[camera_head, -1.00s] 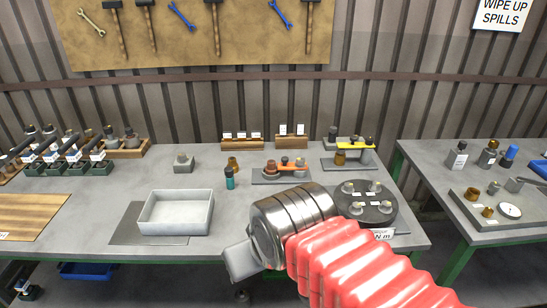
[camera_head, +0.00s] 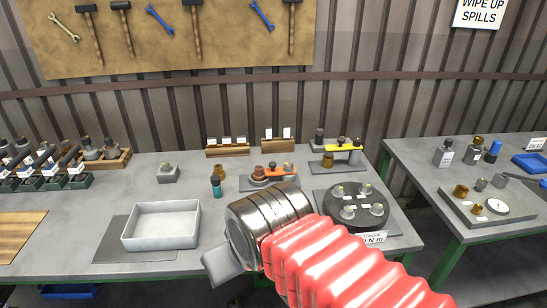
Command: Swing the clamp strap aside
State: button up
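Two strap-like parts show on the main bench, and I cannot tell for certain which is the clamp strap. An orange strap (camera_head: 279,170) lies over a small grey fixture plate (camera_head: 256,184) at the middle back, beside a brown copper-like part (camera_head: 259,173). A yellow strap (camera_head: 343,148) lies level at the top of a stand to its right, above a brass part (camera_head: 328,159). My gripper (camera_head: 222,266) shows only as a grey block at the end of my metal wrist, low in front of the bench. Its fingertips cannot be made out. It is apart from both straps.
A white tray (camera_head: 161,226) stands left of my wrist. A dark round disc (camera_head: 338,216) with several posts stands right of it. A teal bottle (camera_head: 215,187) and small wooden racks stand behind. A second bench (camera_head: 450,157) is at the right, across a gap.

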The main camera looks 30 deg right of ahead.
aim_at(272, 170)
jog(key=i, duration=0.85)
jog(key=u, duration=0.05)
